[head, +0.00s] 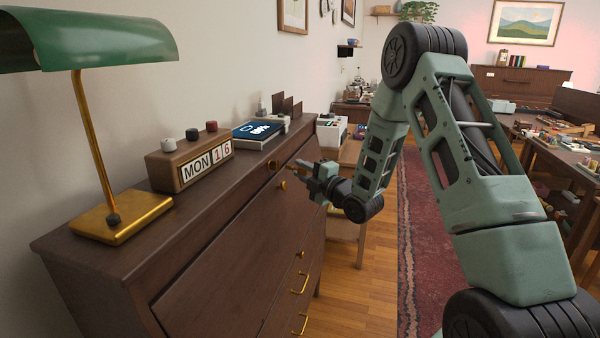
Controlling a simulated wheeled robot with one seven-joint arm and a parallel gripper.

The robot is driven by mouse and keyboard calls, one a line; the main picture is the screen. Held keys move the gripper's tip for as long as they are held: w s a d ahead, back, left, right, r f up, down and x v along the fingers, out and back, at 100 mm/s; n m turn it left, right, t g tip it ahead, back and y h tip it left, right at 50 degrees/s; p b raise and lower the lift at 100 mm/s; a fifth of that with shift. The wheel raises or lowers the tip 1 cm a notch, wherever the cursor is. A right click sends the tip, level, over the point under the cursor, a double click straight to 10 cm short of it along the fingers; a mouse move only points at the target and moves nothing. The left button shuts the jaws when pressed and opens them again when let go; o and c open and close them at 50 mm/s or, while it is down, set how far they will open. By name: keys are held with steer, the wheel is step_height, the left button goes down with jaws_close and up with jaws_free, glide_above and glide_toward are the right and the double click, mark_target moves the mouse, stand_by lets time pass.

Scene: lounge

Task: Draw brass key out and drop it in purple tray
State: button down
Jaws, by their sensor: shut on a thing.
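My gripper (303,167) is beside the upper front of the dark wooden desk (215,240), pointing left towards it. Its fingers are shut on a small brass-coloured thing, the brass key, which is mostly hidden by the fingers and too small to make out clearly. I cannot tell whether the key's tip is still inside the lock. A round fitting (272,165) and a brass knob (282,185) show on the desk front just left of the gripper. I cannot make out a purple tray in this view.
On the desk top stand a green brass lamp (90,130), a block calendar (190,163), a dark blue book (258,131) and a letter rack (287,106). Brass handles (299,283) stick out lower down. A red rug (425,230) lies right; cluttered tables (560,160) stand beyond.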

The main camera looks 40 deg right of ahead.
steer(key=shift+s+d+b, duration=0.65)
steer(key=shift+s+d, duration=0.3)
steer(key=shift+s, duration=0.25)
steer(key=shift+s, duration=0.1)
